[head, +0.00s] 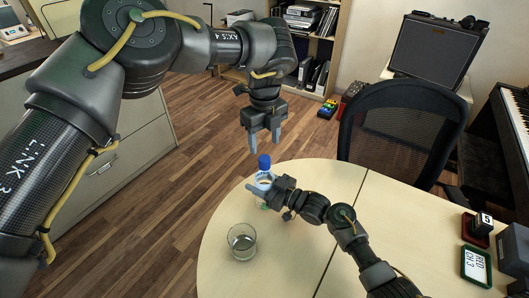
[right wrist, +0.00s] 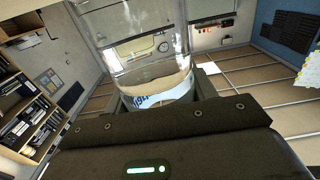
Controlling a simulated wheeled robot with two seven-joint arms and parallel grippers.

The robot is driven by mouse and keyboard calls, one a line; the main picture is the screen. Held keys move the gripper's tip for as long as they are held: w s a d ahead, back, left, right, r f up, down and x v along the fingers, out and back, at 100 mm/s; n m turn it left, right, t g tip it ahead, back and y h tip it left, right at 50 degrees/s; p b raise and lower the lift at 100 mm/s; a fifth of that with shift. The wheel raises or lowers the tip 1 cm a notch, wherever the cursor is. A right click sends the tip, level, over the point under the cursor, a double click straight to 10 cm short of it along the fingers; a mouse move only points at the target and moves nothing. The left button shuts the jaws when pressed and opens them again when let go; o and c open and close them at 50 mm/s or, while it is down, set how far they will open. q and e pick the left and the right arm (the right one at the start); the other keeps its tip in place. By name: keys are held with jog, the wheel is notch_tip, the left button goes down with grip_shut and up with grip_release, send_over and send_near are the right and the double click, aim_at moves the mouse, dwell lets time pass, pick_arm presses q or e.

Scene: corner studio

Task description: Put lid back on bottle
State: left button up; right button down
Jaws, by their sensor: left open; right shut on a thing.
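A clear bottle (head: 264,177) with a blue and white label stands upright at the far left part of the table (head: 318,185). A blue lid (head: 264,162) shows at the top of its neck; whether it is fully seated cannot be told. My right gripper (head: 262,190) is shut on the bottle's body. The right wrist view shows the clear bottle (right wrist: 135,45) between the fingers (right wrist: 158,97), with the lid out of frame. My left gripper (head: 264,146) is open and empty, pointing down just above the blue lid and apart from it.
An empty glass (head: 242,241) stands on the table in front of the bottle. A black chair (head: 400,125) is at the table's far side. A framed sign (head: 476,264) and small dark boxes (head: 514,248) stand at the right. The table's middle is mostly clear.

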pick_arm(q)
notch_tip(320, 180, up, 5)
jog(key=shift+r, duration=0.1)
dwell(0.3)
pick_arm(e)
jog(key=shift+c, duration=2.1)
grip_release()
pick_arm(q)
jog(key=shift+f+b, duration=0.55)
jog(key=shift+f, duration=0.05)
pick_arm(e)
jog(key=v, duration=1.1)
jog(key=shift+w, duration=0.1)
